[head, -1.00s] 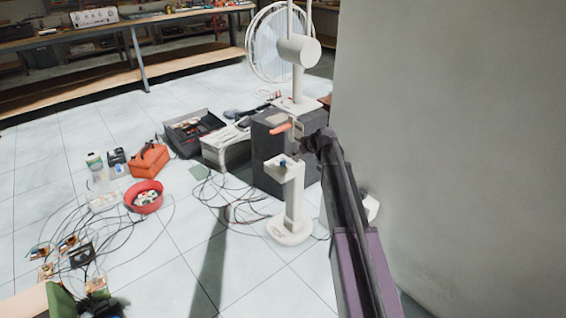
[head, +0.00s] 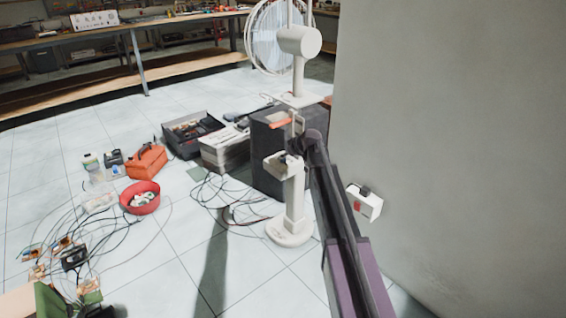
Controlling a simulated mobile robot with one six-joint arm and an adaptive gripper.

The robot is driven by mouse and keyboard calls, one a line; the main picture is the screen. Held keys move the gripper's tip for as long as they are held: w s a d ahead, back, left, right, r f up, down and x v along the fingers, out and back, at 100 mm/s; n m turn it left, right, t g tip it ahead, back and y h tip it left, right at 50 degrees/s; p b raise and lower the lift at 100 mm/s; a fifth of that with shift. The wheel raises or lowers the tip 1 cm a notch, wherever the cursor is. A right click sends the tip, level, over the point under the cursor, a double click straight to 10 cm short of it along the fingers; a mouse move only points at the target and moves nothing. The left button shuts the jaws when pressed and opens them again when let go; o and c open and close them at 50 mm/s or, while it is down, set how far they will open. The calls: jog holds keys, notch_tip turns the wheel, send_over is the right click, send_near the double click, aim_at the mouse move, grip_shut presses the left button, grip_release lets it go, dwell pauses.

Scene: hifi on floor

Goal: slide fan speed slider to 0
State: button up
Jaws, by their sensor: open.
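A white fan (head: 299,41) stands on a dark grey box (head: 264,150) at the back, beside the wall. In front of it is a white pedestal (head: 294,205) with a small tray-like head (head: 276,168) and a dark part on it. I cannot make out the fan speed slider or its setting. My arm reaches up from the lower right, and my gripper (head: 296,146) is at its far end, open, close above or behind the pedestal's head. It is small and partly hidden; I cannot tell whether it touches the head.
A white box (head: 366,205) with a dark top part is by the wall (head: 450,150), right of my arm. Cables, a red bowl (head: 140,203), an orange bag (head: 146,161) and a dark toolbox (head: 192,135) lie on the left. Floor at the front centre is clear.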

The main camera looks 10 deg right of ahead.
jog(key=shift+b+x, duration=0.95)
jog(key=shift+x, duration=0.8)
grip_shut()
